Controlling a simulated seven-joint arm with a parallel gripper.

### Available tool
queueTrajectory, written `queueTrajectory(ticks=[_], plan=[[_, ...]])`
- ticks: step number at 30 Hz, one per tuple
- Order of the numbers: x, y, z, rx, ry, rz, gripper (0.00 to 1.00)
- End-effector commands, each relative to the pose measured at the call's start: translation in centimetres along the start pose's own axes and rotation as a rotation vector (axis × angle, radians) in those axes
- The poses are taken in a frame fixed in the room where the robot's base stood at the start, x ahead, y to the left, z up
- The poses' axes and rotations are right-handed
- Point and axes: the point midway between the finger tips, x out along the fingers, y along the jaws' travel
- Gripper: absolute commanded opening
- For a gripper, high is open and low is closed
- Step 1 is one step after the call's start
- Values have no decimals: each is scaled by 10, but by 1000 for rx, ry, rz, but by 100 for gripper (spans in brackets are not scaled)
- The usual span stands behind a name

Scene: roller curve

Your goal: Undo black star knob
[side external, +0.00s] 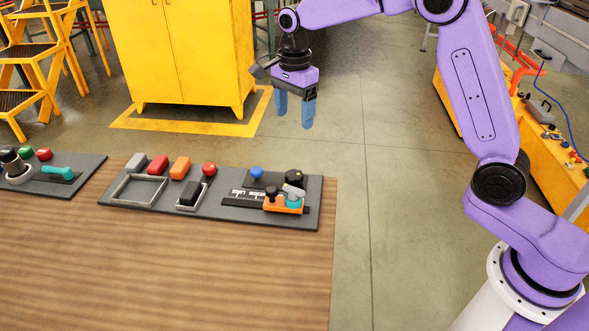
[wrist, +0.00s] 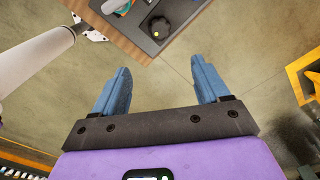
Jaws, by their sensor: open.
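The black star knob (side external: 294,177) appears as a dark round knob at the back right corner of the grey panel (side external: 228,207). In the wrist view the black knob (wrist: 160,27) is near the top edge, with a small yellow dot on its rim. My gripper (side external: 295,117) is open and empty, with its blue fingers pointing down. It hangs above and behind the panel, well apart from the knob. In the wrist view the gripper (wrist: 160,70) has its fingertips below the knob, with floor showing between them.
Beside the knob are an orange fixture (side external: 284,205) with a teal part and a blue knob (side external: 257,172). A red knob (side external: 209,169) and coloured blocks sit further left. A second panel (side external: 75,183) stands at the far left of the wooden table (side external: 200,270). A yellow cabinet (side external: 180,50) stands behind.

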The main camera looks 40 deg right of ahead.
Motion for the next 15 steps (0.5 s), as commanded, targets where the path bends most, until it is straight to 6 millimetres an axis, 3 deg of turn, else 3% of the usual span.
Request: queueTrajectory(ticks=[5, 15], plan=[[18, 0, -1, 2, 1, 5, 75], [81, 1, 0, 0, 1, 5, 75]])
